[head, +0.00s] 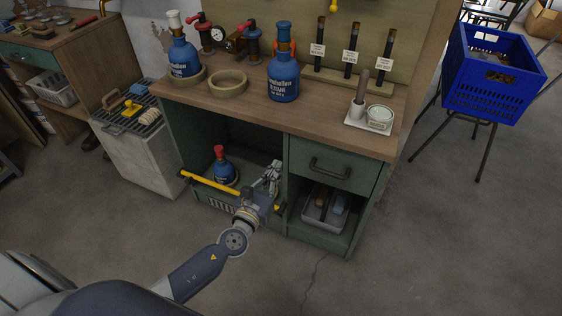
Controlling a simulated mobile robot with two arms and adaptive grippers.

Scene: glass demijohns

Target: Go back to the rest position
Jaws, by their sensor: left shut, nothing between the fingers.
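My left arm reaches from the lower left toward the wooden workbench (310,122). My left gripper (273,172) is shut and empty, in front of the open left compartment of the bench's green cabinet, near the middle divider. A blue bottle with a red cap (223,170) stands inside that compartment, to the left of the gripper and apart from it. A yellow bar (208,182) runs along the compartment's front, partly behind my wrist. My right gripper is not in view.
On the bench stand two larger blue bottles, one at the left (182,58) and one in the middle (283,75), and an empty ring (228,83). A drawer (332,165) is closed above a metal tray (325,207). A blue crate (490,82) stands right.

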